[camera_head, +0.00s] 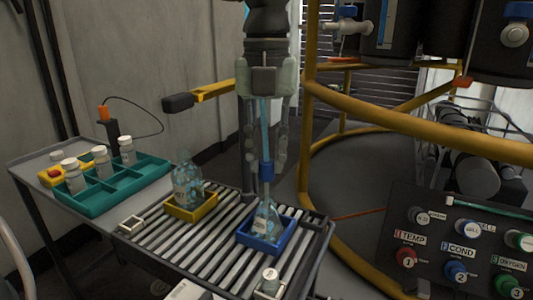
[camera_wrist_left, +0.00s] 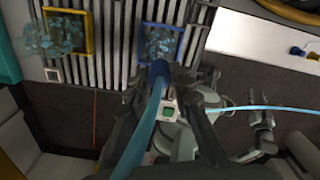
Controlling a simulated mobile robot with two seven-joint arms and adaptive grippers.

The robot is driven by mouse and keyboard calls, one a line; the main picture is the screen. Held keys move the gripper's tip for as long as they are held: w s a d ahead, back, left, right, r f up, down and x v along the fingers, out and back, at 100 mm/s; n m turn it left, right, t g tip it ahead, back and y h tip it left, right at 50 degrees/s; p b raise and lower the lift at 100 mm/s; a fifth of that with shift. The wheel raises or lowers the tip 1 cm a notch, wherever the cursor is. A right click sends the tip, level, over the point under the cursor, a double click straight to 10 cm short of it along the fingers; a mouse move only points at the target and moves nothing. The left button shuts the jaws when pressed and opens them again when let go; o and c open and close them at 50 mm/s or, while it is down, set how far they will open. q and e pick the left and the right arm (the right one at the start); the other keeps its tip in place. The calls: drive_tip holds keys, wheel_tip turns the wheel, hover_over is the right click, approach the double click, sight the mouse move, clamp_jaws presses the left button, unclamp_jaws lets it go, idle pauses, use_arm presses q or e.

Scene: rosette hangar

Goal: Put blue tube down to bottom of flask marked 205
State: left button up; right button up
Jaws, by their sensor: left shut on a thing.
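My left gripper (camera_head: 266,170) hangs above the blue tray, shut on the blue tube (camera_head: 265,128) near its blue collar (camera_head: 267,170). The tube runs down from the gripper to a clear flask (camera_head: 268,222) with blue contents, standing in the blue tray (camera_head: 258,243). The tube's lower end is at the flask's neck; how deep it reaches I cannot tell. In the left wrist view the tube (camera_wrist_left: 140,135) runs towards the flask in the blue-rimmed tray (camera_wrist_left: 181,40). A second flask (camera_head: 187,185) stands in a yellow tray (camera_head: 190,214). The flask labels are too small to read.
The trays stand on a roller conveyor (camera_head: 200,252). A teal rack (camera_head: 105,205) with white-capped bottles is at the left. A yellow railing (camera_head: 400,127) and a panel with coloured knobs (camera_head: 456,250) are at the right.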

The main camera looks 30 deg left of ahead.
use_arm(q)
drive_tip(key=shift+f, duration=0.2)
drive_tip(key=o, duration=1)
drive_tip(key=shift+c, duration=0.2)
drive_tip(key=o, duration=0.6)
drive_tip(key=shift+c, duration=0.2)
drive_tip(key=shift+r, duration=0.15)
drive_tip(key=shift+r+p, duration=1.95)
drive_tip(key=shift+r, duration=1)
drive_tip(key=shift+f, duration=0.1)
